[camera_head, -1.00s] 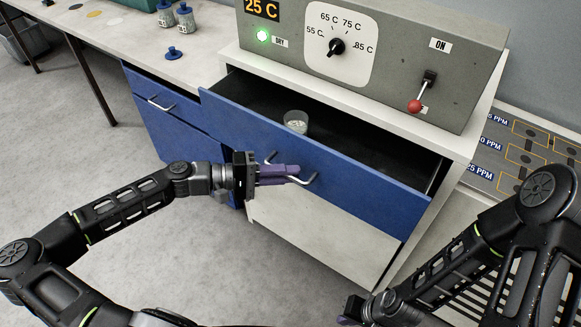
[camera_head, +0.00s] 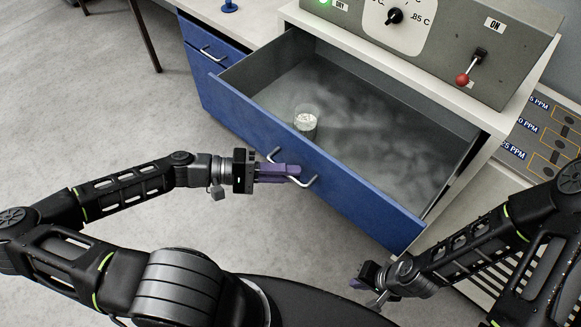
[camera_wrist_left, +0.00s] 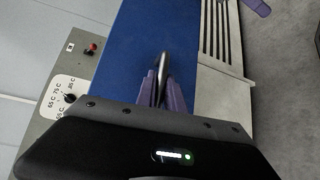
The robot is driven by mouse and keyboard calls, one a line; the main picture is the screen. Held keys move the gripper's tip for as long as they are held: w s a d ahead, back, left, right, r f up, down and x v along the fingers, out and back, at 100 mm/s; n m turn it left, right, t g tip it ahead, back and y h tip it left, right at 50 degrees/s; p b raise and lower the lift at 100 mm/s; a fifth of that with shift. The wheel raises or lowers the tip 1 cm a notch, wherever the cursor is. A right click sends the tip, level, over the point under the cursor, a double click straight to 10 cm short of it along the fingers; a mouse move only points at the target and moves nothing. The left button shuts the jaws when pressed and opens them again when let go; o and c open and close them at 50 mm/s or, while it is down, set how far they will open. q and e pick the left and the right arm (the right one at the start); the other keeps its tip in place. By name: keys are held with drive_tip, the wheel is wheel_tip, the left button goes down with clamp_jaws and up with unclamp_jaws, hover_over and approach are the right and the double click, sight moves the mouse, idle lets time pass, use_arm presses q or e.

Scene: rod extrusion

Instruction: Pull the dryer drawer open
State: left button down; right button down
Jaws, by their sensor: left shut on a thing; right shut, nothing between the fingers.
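The dryer drawer (camera_head: 355,197) has a blue front and a grey inside, and it stands well out of the white cabinet. A small clear cup with whitish contents (camera_head: 306,122) stands inside near its front left. My left gripper (camera_head: 297,171) is shut on the silver drawer handle (camera_head: 308,182) at the middle of the front. The left wrist view shows its purple fingers on both sides of the handle (camera_wrist_left: 163,66). My right gripper (camera_head: 362,286) is shut and empty, low in front of the cabinet; its fingertips are partly hidden.
The grey dryer control box (camera_head: 440,45) sits on the cabinet, with a dial and a red-knobbed lever (camera_head: 464,78). A smaller blue drawer (camera_head: 212,48) is shut at the left. A PPM panel (camera_head: 540,140) is at the right.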

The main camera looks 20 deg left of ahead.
use_arm(q)
drive_tip(key=c, duration=1.5)
unclamp_jaws()
drive_tip(key=shift+o, duration=0.2)
drive_tip(key=v, duration=0.7)
drive_tip(key=shift+a+b, duration=0.4)
drive_tip(key=shift+s, duration=0.15)
